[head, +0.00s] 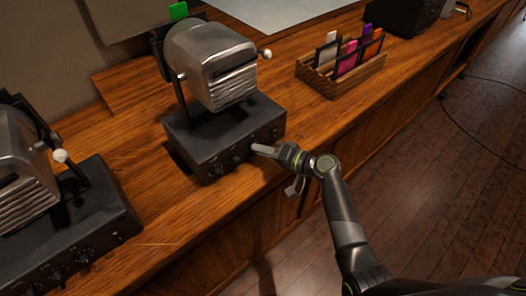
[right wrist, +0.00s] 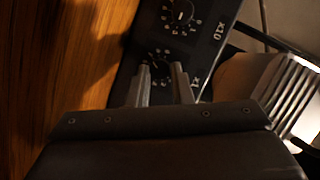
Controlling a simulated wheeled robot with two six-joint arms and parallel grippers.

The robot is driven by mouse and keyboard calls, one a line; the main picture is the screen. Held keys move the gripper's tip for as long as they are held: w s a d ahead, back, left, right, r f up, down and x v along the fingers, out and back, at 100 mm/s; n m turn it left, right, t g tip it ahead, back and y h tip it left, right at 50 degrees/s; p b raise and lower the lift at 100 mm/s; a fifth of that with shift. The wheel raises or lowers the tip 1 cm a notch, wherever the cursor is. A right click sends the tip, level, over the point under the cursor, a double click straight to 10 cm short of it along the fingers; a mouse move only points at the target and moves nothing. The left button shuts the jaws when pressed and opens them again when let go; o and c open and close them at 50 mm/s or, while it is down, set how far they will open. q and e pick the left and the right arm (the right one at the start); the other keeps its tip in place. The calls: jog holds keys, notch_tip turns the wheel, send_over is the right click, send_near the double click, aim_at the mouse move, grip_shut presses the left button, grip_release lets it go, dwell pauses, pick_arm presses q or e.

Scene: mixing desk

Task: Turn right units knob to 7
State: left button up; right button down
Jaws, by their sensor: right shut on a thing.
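The right unit is a dark box (head: 205,150) with a silver ribbed head on top, standing on the wooden desk in the head view. Small knobs line its front face. My right gripper (head: 257,148) reaches that face from the right. In the right wrist view its two fingers (right wrist: 161,74) are shut on the units knob (right wrist: 158,62), the dial marked X1. The fingers hide part of this knob and its numbers, so I cannot read its setting. The X10 knob (right wrist: 182,13) beside it is free, with its ring of numbers in sight. My left gripper is not in view.
A similar silver-headed unit (head: 75,235) stands at the left. A wooden rack (head: 312,78) with colourful cards is to the right on the desk (head: 130,145). A white lever knob (head: 265,54) sticks out from the right unit's head. Open floor lies in front.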

jog(key=c, duration=1.3)
grip_release()
jog(key=b+v, duration=0.2)
jog(key=v, duration=1.5)
jog(key=shift+d, duration=0.2)
